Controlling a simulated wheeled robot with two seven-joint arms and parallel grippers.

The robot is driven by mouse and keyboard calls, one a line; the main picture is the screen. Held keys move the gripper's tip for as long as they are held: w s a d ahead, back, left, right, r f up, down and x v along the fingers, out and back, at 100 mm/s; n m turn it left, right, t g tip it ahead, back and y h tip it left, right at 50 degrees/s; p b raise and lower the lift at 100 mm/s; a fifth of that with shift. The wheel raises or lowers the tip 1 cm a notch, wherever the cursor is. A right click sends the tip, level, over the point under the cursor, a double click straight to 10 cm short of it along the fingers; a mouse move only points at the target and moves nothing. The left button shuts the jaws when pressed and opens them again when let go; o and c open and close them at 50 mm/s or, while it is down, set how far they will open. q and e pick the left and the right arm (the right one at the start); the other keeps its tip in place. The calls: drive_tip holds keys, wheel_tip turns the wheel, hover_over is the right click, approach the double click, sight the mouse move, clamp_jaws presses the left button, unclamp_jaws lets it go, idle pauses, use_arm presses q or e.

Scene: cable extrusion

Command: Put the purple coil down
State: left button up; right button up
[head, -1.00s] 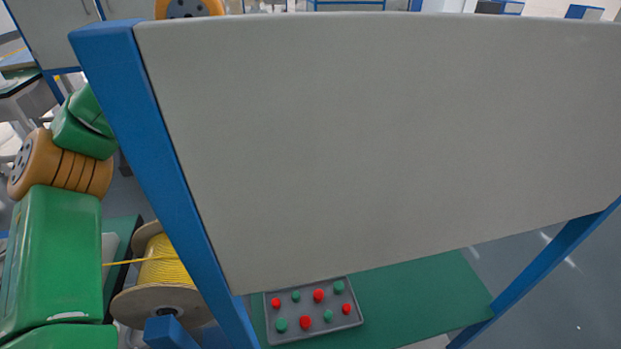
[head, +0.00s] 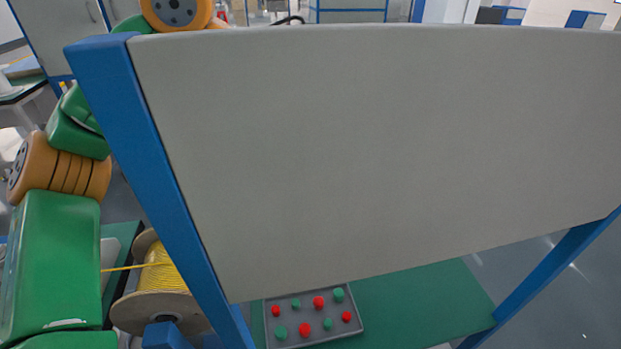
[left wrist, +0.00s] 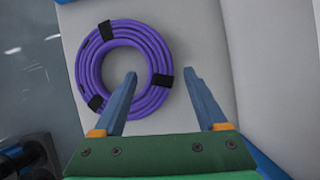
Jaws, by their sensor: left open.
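The purple coil (left wrist: 92,65) lies flat on a light grey surface in the left wrist view, with black straps around it. My left gripper (left wrist: 160,75) is open. Its left finger reaches over the coil's centre hole and its right finger is outside the ring, to the right. Part of the coil's right side shows between the fingers; I cannot tell whether either finger touches it. The coil is not visible in the head view. The left gripper and the right gripper do not show in the head view.
A large grey panel (head: 380,150) on a blue frame (head: 160,170) fills most of the head view. Below it, a grey tray (head: 290,331) with red and green buttons sits on a green surface (head: 420,300). A spool of yellow cable (head: 160,275) stands at lower left.

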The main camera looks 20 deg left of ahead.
use_arm(q)
drive_tip(key=p+v, duration=0.2)
drive_tip(key=v, duration=0.7)
drive_tip(key=shift+s+a+r, duration=0.2)
drive_tip(key=shift+s+r, duration=0.05)
drive_tip(key=shift+r, duration=0.05)
